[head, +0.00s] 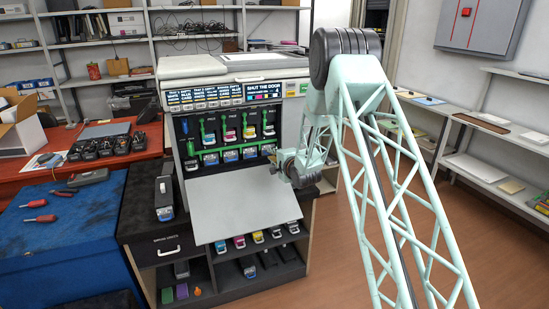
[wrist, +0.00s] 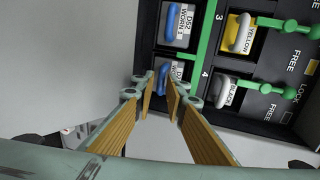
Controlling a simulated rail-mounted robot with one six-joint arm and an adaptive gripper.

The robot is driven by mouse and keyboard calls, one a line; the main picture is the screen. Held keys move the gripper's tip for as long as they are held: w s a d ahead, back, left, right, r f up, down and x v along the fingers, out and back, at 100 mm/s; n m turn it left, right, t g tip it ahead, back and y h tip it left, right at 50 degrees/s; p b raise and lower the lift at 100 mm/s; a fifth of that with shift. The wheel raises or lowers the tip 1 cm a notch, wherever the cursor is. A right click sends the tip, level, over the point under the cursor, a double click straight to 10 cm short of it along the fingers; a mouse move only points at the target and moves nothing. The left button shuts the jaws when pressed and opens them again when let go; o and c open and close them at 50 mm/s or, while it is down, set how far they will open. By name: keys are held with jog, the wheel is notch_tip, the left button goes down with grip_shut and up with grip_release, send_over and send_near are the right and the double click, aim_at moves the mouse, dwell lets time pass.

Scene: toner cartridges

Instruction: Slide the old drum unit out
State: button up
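The printer (head: 235,66) stands with its front door (head: 240,205) folded down. Inside is a row of toner cartridges with green levers above a row of blue-handled drum units (head: 230,156). In the wrist view, one drum unit with a blue handle (wrist: 163,76) and a partly hidden label lies just beyond my fingertips, beside lane number 4. In the head view, my gripper (head: 275,166) is at the right end of the drum row.
Black and yellow cartridges with green levers sit beside the drums in the wrist view. A shelf (head: 262,276) below the door holds several cartridges. A drum-like unit (head: 164,198) stands on the dark cabinet at left. The printer screen (head: 264,90) reads "SHUT THE DOOR".

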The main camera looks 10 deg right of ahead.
jog(key=shift+x, duration=1.15)
grip_shut()
jog(key=shift+s, duration=0.15)
